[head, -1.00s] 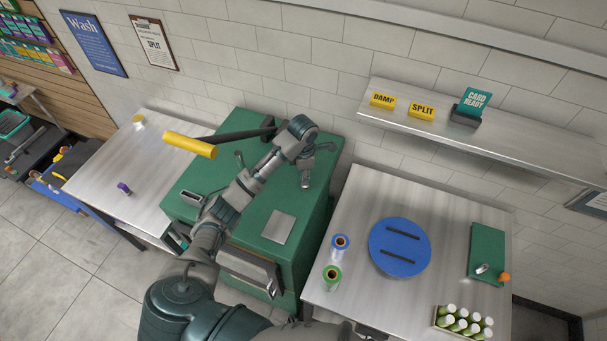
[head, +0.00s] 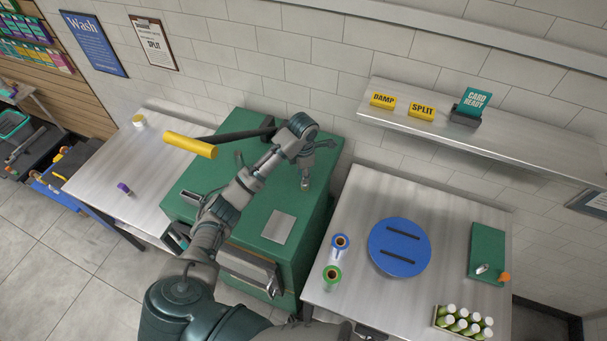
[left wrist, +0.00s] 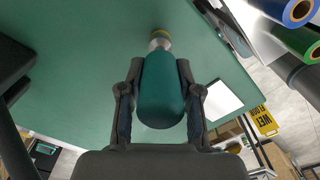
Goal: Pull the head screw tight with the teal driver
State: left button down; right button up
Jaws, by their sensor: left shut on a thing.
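My left gripper (head: 307,165) points down over the top of the green machine (head: 210,150), towards its right back. In the left wrist view my left gripper (left wrist: 160,72) is shut on the teal driver (left wrist: 162,95), with one finger on each side of the handle. In the head view my gripper and arm largely hide the driver. My right gripper is not in view.
A black lever with a yellow grip (head: 190,145) reaches over the machine's left side. The right table (head: 350,215) holds a blue disc (head: 399,248), two ribbon spools (head: 335,258), a green mat (head: 487,250) and a crate of bottles (head: 463,322). A wall shelf (head: 500,135) hangs behind.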

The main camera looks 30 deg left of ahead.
pick_arm(q)
jog(key=shift+r, duration=0.35)
jog(key=shift+r, duration=0.15)
jog(key=shift+r, duration=2.85)
